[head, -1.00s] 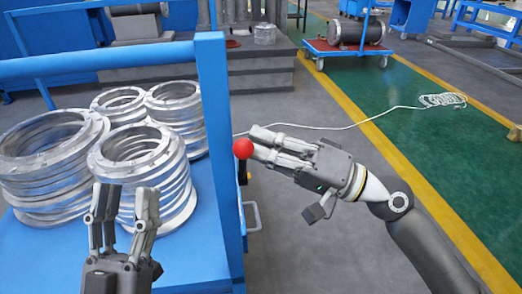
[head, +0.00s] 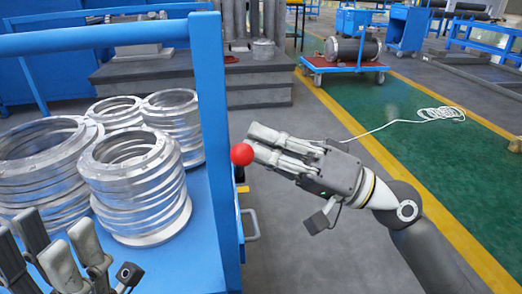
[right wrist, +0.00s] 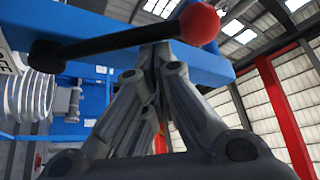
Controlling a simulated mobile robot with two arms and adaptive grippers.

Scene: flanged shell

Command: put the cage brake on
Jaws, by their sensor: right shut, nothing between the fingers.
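The brake lever is a black rod with a red ball knob (head: 242,154) on the near right side of the blue cage cart (head: 213,130). In the right wrist view the rod (right wrist: 115,40) runs across the top to the red knob (right wrist: 199,23). My right gripper (head: 254,141) is shut and empty, its fingertips right beside the knob in the head view. In the right wrist view its fingertips (right wrist: 155,52) meet at the rod, left of the knob; I cannot tell whether they touch. My left gripper (head: 58,240) is open and empty at the lower left, partly cut off.
Stacks of silver flanged rings (head: 135,185) stand on the blue cart. A blue post rises beside the lever. Grey floor (head: 285,235) is free right of the cart. A trolley with a dark cylinder (head: 352,50) and a white cable (head: 440,114) are farther back.

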